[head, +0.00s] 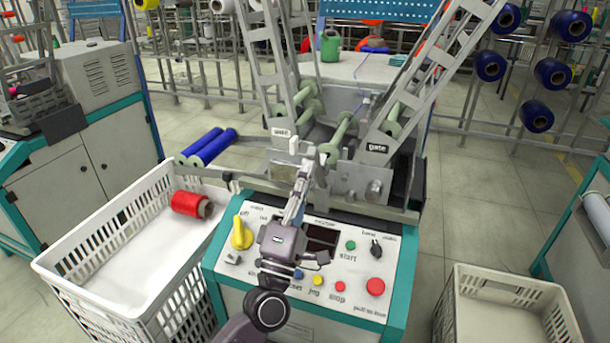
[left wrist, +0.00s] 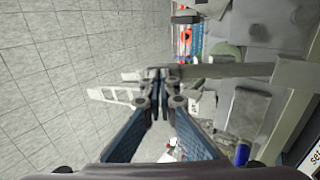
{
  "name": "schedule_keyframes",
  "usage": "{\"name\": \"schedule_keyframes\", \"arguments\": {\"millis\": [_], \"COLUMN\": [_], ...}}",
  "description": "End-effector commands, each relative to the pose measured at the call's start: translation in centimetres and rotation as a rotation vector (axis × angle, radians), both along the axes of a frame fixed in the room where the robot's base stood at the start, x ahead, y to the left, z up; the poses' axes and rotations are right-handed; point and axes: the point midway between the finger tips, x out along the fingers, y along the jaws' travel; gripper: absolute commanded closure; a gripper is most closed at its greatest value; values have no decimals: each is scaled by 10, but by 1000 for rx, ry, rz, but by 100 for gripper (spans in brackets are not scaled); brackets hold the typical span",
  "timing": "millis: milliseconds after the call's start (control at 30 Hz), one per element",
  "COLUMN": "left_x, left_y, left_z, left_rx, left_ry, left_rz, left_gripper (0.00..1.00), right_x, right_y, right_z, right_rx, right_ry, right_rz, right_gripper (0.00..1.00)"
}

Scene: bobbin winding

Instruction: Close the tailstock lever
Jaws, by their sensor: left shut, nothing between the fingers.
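My left gripper (head: 303,165) reaches up over the winding machine's control panel (head: 330,250), its fingers together and empty. Its tips are at the front of the winding head, close to a small pale upright piece (head: 294,146) that may be the tailstock lever's end; I cannot tell whether they touch. In the left wrist view the closed fingertips (left wrist: 160,76) overlap a pale bar (left wrist: 235,70) running across. A green spindle (head: 338,137) sits between the plates, just right of the tips. My right gripper is in neither view.
A white crate (head: 65,262) at left holds a red bobbin (head: 190,204). Two blue bobbins (head: 213,143) lie left of the winding head. Slanted frame arms, one labelled gate (head: 377,148), rise on both sides. Another crate (head: 500,275) stands at right. A red button (head: 375,287) is on the panel.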

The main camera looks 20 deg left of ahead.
Motion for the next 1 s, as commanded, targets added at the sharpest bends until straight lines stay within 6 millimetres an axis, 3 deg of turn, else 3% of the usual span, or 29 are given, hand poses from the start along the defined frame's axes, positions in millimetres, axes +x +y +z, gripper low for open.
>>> {"name": "schedule_keyframes", "arguments": {"millis": [300,433,700,1000], "left_x": [31,48,78,95], "left_y": [0,-1,-2,-3], "left_z": [32,39,48,52], "left_rx": [-3,-2,-3,-1], "left_ry": [-6,-6,-4,-3], "left_rz": [2,2,2,0], "left_gripper": [100,100,100,100], "right_x": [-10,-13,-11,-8], "right_y": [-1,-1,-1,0], "right_z": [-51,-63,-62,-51], "right_rx": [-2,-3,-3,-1], "right_ry": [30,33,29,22], "right_rz": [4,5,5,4], "right_gripper": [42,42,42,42]}}
